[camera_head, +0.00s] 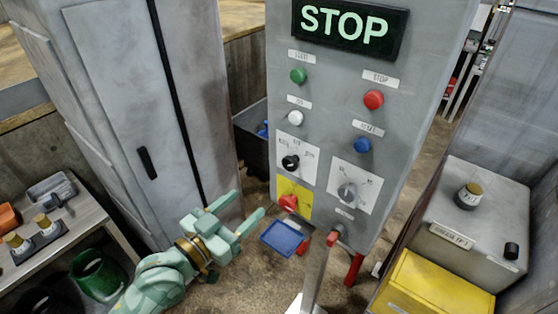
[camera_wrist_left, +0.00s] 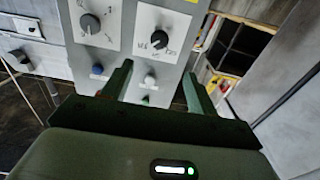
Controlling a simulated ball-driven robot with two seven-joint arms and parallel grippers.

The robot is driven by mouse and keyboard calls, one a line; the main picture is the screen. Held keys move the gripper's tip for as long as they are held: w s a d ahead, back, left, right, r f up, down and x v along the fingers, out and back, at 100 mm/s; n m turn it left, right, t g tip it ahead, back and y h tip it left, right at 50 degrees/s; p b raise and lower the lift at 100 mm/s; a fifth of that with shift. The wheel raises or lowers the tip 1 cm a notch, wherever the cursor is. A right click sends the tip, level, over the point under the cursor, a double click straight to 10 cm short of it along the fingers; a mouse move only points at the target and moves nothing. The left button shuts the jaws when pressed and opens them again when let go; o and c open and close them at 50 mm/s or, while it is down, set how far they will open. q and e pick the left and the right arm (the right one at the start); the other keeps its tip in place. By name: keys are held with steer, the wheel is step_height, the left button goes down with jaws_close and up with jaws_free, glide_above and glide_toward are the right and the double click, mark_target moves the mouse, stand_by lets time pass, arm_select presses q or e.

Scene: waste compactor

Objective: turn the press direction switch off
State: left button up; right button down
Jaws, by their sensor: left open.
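The grey control panel (camera_head: 335,135) carries two rotary switches on white plates. The left one has a black knob (camera_head: 290,162) with three small labels; the right one has a grey knob (camera_head: 347,193). The print is too small to tell which is the press direction switch. My left gripper (camera_head: 247,203) is open and empty, to the lower left of the black knob and apart from it. In the left wrist view, where the panel appears upside down, the black knob (camera_wrist_left: 160,40) shows just above the gap between the open fingers (camera_wrist_left: 156,72). My right gripper is out of view.
A lit STOP sign (camera_head: 350,28) tops the panel. Green (camera_head: 298,76), red (camera_head: 373,99), white (camera_head: 295,118) and blue (camera_head: 362,145) buttons sit above the switches. A red knob on a yellow plate (camera_head: 301,190) is below. A grey cabinet (camera_head: 120,90) stands left.

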arm_select(q)
glide_toward(288, 166)
steer(key=x, duration=0.8)
steer(key=shift+w+d+f, duration=0.1)
steer(key=shift+w+d, duration=0.2)
steer(key=shift+w, duration=0.2)
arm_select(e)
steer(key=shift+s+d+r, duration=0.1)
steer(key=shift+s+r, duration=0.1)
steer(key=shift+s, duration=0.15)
arm_select(q)
steer(key=shift+s, duration=0.1)
steer(key=c, duration=1)
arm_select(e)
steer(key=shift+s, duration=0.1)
